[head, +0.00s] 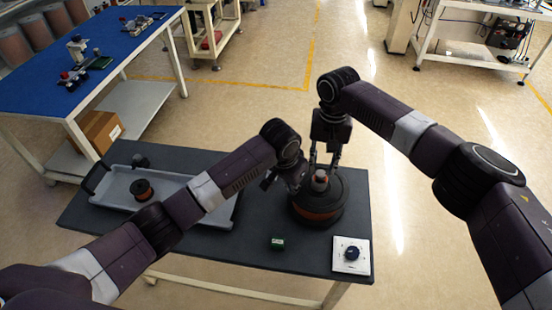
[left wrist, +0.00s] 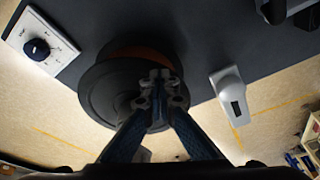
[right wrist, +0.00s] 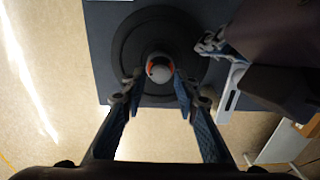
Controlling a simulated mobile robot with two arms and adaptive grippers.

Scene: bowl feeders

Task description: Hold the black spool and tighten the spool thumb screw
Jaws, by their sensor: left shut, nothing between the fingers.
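The large black spool (head: 332,190), with an orange-brown band below its top flange, lies flat near the table's right end. Its thumb screw (head: 320,175), a pale cap with an orange ring, stands up from the centre. My left gripper (head: 301,189) is shut and empty at the spool's left side; in the left wrist view its joined fingertips (left wrist: 160,78) overlap the spool's dark flange (left wrist: 100,95). Whether they touch it, I cannot tell. My right gripper (head: 321,165) points down from above. In the right wrist view its open fingertips (right wrist: 158,76) straddle the screw cap (right wrist: 159,67), with a narrow gap showing.
A grey tray (head: 108,203) at the table's left holds a small spool (head: 142,188) with a copper-coloured winding. A small green box (head: 277,243) and a white panel with a dark knob (head: 351,254) lie near the front edge. A blue-topped table (head: 110,50) stands behind left.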

